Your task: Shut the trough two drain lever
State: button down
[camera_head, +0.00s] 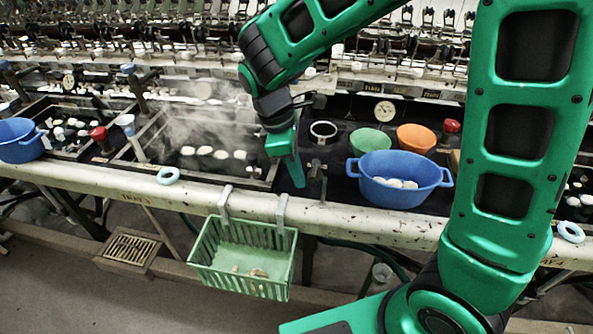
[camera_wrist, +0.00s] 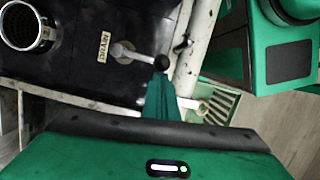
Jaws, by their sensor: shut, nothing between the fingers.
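A drain lever (camera_wrist: 135,54) shows in the wrist view, a pale arm with a round black knob at its end, lying on a dark panel. In the head view a small metal lever fitting (camera_head: 316,170) stands on the dark panel right of the steaming trough (camera_head: 215,150). My gripper (camera_head: 298,182) is shut and empty, pointing down just left of that fitting. In the wrist view its green fingers (camera_wrist: 160,97) come up close to the knob. I cannot tell whether they touch it. The trough number is not readable.
A blue basin (camera_head: 398,190) with white cocoons stands right of my gripper, with green (camera_head: 371,138) and orange (camera_head: 416,138) bowls behind. A metal ring cup (camera_head: 323,130) is near. A green basket (camera_head: 240,262) hangs from the front rail (camera_head: 345,218).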

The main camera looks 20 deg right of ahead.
jog(key=shift+w+a, duration=0.15)
jog(key=shift+a, duration=0.15)
jog(key=a, duration=0.1)
jog(key=w+a, duration=0.1)
jog(key=a, duration=0.1)
jog(key=shift+w+a, duration=0.15)
jog(key=shift+a, duration=0.1)
jog(key=s+v, duration=0.1)
jog(key=v, duration=0.8)
jog(key=s+d+m, duration=0.1)
jog(key=d+m, duration=0.2)
jog(key=d, duration=0.4)
jog(key=s+d+r+m, duration=0.1)
jog(key=s+d+m, duration=0.1)
jog(key=d, duration=0.5)
jog(key=s+d+m+y, duration=0.1)
jog(key=s+d+m, duration=0.1)
jog(key=d+m, duration=0.2)
jog(key=shift+d+r, duration=0.15)
jog(key=shift+d, duration=0.6)
jog(key=shift+d+r, duration=0.1)
jog(key=shift+d, duration=0.7)
jog(key=s+d+f+m+y, duration=0.1)
jog(key=s+d+m, duration=0.4)
jog(key=s, duration=0.2)
jog(key=s+d+f+m, duration=0.2)
jog(key=s+d+m, duration=0.3)
jog(key=s, duration=0.3)
jog(key=shift+f+m+t+y, duration=0.3)
jog(key=shift+m+t+y, duration=0.1)
